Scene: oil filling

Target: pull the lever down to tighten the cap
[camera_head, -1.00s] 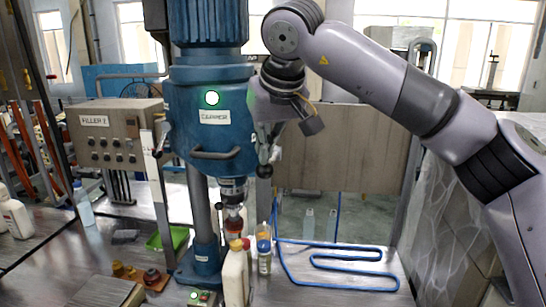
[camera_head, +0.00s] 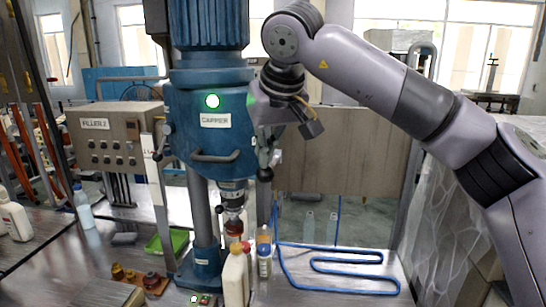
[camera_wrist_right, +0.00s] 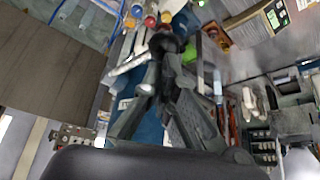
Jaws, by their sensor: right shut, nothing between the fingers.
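The blue capper (camera_head: 212,145) stands left of centre in the head view, with a lit green light on its front. The lever's black ball knob (camera_head: 265,174) hangs at its right side. My right gripper (camera_head: 267,155) is at the lever just above the knob, with its fingers shut and nothing between them. In the wrist view the shut fingers (camera_wrist_right: 166,88) point toward the dark knob (camera_wrist_right: 165,43); whether they touch it I cannot tell. Below the capper's chuck (camera_head: 232,198) is a red cap (camera_head: 234,228); the bottle under it is mostly hidden. My left gripper is not in view.
A blue tube (camera_head: 345,273) lies on the table at right. The filler control box (camera_head: 115,137) stands at left. A wooden panel (camera_head: 340,150) is behind my arm.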

